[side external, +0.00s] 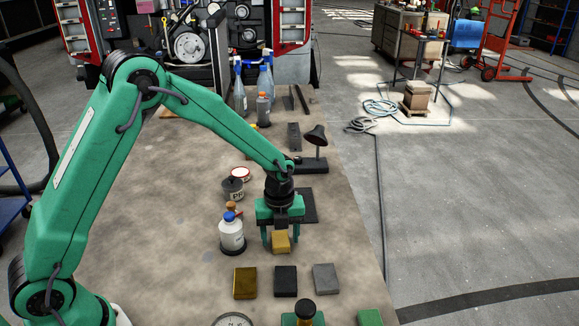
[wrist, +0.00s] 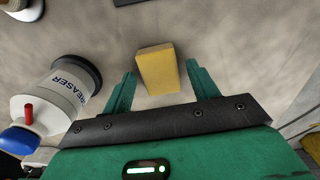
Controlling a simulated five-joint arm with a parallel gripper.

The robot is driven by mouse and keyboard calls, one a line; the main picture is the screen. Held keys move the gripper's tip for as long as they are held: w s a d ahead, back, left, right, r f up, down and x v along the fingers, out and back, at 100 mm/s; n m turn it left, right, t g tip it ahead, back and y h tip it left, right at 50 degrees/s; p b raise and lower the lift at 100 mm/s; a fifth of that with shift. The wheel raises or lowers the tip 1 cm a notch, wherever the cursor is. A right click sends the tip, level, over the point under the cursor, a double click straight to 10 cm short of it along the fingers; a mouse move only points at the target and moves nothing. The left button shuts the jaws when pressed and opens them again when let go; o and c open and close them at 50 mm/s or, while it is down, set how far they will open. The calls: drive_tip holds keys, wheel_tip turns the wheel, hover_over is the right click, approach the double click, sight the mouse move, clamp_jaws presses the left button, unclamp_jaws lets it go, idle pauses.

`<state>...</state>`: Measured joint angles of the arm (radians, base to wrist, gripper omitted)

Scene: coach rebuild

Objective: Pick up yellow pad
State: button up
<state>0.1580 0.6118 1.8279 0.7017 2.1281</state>
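The yellow pad (wrist: 156,68) is a small block on the worktop, lying slightly turned ahead of my gripper in the wrist view. My gripper (wrist: 160,70) is open, with one green finger on each side of the pad and a visible gap on both sides. In the side external view, the yellow pad (side external: 281,243) shows between the fingers of my gripper (side external: 280,240). I cannot tell whether the fingertips are level with the pad or a little above it.
A white spray-type bottle (side external: 231,232) with a blue cap stands close left of my gripper. Brown-gold (side external: 245,283), black (side external: 286,282) and grey (side external: 326,279) blocks lie in a row nearer the camera. Tins (side external: 233,188) and a dark lamp-like stand (side external: 315,138) are behind.

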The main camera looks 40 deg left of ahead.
sight(281, 242)
drive_tip(key=c, duration=0.8)
drive_tip(key=shift+r, duration=0.15)
drive_tip(key=shift+r, duration=0.6)
drive_tip(key=r, duration=0.2)
drive_tip(key=d+r, duration=0.1)
drive_tip(key=shift+s+r, duration=0.1)
drive_tip(key=shift+s, duration=0.2)
drive_tip(key=s+d+r, duration=0.4)
drive_tip(key=d, duration=0.1)
drive_tip(key=s+d+r, duration=0.2)
drive_tip(key=s+d, duration=0.1)
drive_tip(key=shift+r, duration=0.15)
